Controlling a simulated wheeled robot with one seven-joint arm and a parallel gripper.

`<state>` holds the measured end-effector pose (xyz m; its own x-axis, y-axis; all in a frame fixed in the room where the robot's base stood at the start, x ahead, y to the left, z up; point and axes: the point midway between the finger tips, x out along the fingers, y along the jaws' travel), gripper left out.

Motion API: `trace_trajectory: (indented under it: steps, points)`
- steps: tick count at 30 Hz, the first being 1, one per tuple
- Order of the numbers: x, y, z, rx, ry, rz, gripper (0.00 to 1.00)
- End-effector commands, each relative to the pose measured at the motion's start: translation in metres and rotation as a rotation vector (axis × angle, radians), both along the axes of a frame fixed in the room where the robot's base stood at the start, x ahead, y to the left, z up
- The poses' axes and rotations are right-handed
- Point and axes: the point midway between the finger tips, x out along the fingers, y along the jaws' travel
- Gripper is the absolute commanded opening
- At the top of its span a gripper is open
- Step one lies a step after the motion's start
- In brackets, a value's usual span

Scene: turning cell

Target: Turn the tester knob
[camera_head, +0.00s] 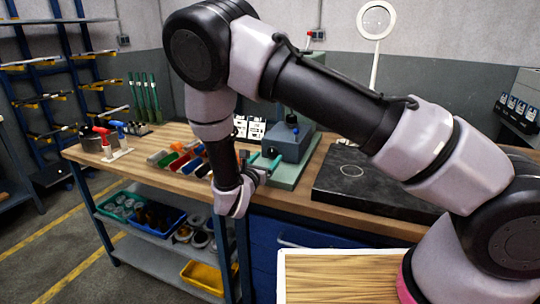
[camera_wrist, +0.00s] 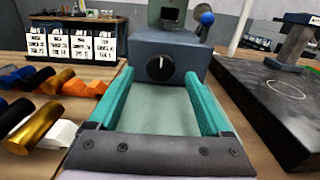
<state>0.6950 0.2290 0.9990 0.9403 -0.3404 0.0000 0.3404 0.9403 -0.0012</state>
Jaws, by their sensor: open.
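The tester (camera_head: 287,141) is a blue-grey block on a pale green base on the wooden bench, in the middle of the head view. In the wrist view the tester (camera_wrist: 180,50) stands straight ahead. Its round black knob (camera_wrist: 160,68), with a white pointer mark pointing about upward, is on the front face. My gripper (camera_wrist: 160,95) is open, with its two green fingers to the left and right of the knob's line and nothing between them. The fingertips appear close to the tester's front; I cannot tell whether they touch it. In the head view my gripper (camera_head: 262,163) is in front of the tester.
Coloured cylinders (camera_wrist: 45,90) lie on the bench to the left. White cards (camera_wrist: 75,42) stand behind them. A black slab (camera_wrist: 275,105) lies to the right, with a grey stand (camera_wrist: 297,42) on it. A lever with a blue ball (camera_wrist: 206,18) rises from the tester.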

Motion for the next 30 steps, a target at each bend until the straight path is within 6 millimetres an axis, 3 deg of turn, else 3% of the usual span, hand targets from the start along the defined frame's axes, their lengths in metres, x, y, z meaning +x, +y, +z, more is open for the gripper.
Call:
trace_trajectory:
  steps: [6,17,24,30]
  points:
    - [0.024,-0.009,0.000,0.001,0.000,-0.002,0.82]
    - [0.030,-0.011,0.000,0.001,0.000,0.000,0.82]
    - [0.030,-0.011,0.000,0.001,0.000,-0.001,0.00]
    - [0.029,-0.011,0.000,0.014,-0.005,-0.001,0.00]
